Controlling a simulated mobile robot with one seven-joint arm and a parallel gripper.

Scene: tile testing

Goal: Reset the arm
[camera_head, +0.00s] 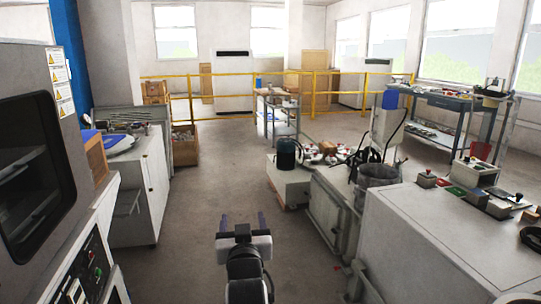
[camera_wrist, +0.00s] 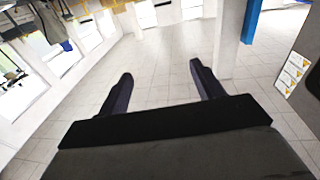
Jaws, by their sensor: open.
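My gripper (camera_head: 242,220) shows at the bottom middle of the head view, in front of my arm, above the floor of the aisle. Its two dark fingers are spread apart with nothing between them. In the wrist view my gripper (camera_wrist: 158,85) is also open and empty, and pale floor tiles show between and beyond the fingers. No object touches the fingers in either view.
A grey machine (camera_head: 35,150) stands close on the left, with a white cabinet (camera_head: 150,180) behind it. A long white counter (camera_head: 430,250) with small devices fills the right. The floor aisle (camera_head: 210,190) between them is clear up to a yellow railing (camera_head: 225,75).

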